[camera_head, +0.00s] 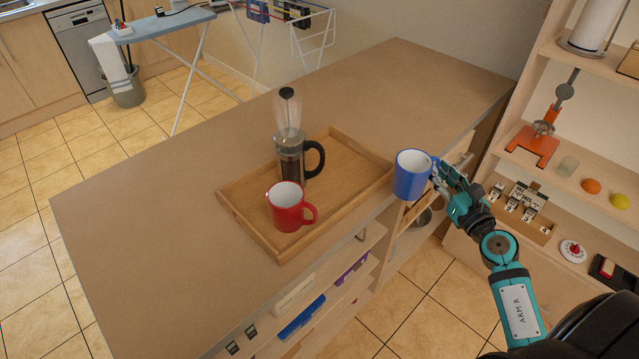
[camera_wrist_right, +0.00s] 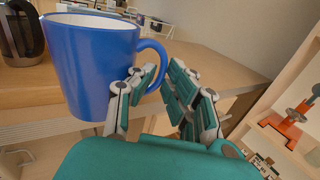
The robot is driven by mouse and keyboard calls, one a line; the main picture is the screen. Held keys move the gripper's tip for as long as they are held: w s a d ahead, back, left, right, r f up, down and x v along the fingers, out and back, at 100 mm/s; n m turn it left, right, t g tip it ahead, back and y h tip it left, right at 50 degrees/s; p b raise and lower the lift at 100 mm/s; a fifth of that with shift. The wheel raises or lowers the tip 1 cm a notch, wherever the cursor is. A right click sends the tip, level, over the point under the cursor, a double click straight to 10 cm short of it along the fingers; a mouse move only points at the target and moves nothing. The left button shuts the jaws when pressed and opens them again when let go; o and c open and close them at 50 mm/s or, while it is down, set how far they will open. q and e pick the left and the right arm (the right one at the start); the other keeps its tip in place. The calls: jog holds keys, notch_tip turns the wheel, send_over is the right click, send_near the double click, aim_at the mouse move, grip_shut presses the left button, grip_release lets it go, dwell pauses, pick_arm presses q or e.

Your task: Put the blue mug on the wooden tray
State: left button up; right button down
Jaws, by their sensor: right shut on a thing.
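The blue mug (camera_head: 411,176) is upright near the counter's front edge, right of the tray's right end. My right gripper (camera_head: 441,183) is shut on its handle. In the right wrist view the blue mug (camera_wrist_right: 92,62) fills the upper left, and the fingers of my right gripper (camera_wrist_right: 160,88) close around the handle. The wooden tray (camera_head: 347,205) lies on the counter. A red mug (camera_head: 286,208) and a French press (camera_head: 291,158) stand on it. The tray's right part is bare. My left gripper is not in view.
The counter (camera_head: 150,215) is clear around the tray. Open shelves (camera_head: 320,305) sit under its front edge. A shelf unit (camera_head: 530,170) on the right holds an orange device (camera_head: 533,143) and several small items. An ironing board (camera_head: 165,25) stands behind.

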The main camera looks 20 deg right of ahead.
aim_at(424, 165)
jog(key=w, duration=0.1)
jog(key=w+a+p, duration=0.2)
jog(key=w, duration=0.1)
jog(key=w+a, duration=0.2)
jog(key=w, duration=0.1)
jog(key=w+a+f, duration=0.1)
jog(key=w+a, duration=0.1)
jog(key=w, duration=0.1)
jog(key=w+a+p, duration=0.1)
jog(key=w+a, duration=0.2)
jog(key=shift+w+f, duration=0.15)
jog(key=shift+f, duration=0.2)
notch_tip(424, 165, down, 4)
jog(key=b, duration=0.3)
jog(key=shift+r, duration=0.15)
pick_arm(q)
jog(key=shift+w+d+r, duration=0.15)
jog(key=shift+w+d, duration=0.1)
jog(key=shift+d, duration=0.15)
pick_arm(e)
jog(key=shift+r, duration=0.15)
jog(key=c, duration=1.8)
grip_release()
jog(key=o, duration=0.4)
jog(key=shift+o, duration=0.2)
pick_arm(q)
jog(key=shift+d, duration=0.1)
pick_arm(e)
jog(key=shift+s, duration=0.2)
